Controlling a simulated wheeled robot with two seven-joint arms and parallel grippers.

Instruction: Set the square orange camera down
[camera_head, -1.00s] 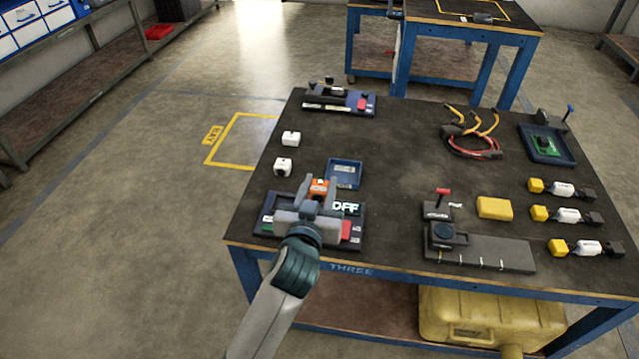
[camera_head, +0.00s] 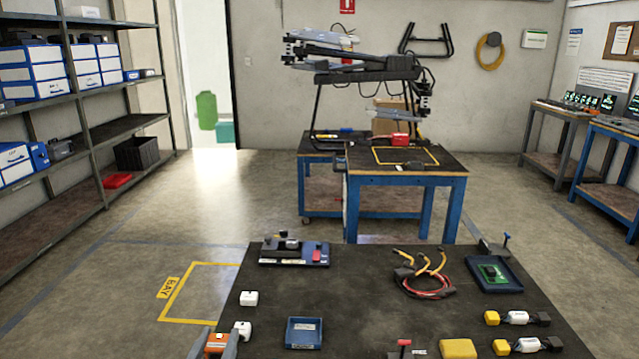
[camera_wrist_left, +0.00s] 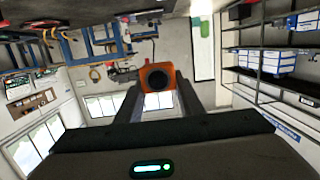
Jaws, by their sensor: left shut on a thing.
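The square orange camera (camera_head: 216,343) is at the bottom left of the head view, between the fingers of my left gripper (camera_head: 222,345). It also shows in the left wrist view (camera_wrist_left: 158,77), with its dark round lens facing the wrist and a finger on each side. The left gripper is shut on it, near the left edge of the black-topped table (camera_head: 370,300). Whether the camera touches the table cannot be told. My right gripper is not in view.
A test fixture (camera_head: 294,252) stands at the back left, cables (camera_head: 425,280) farther right. The table's middle is clear.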

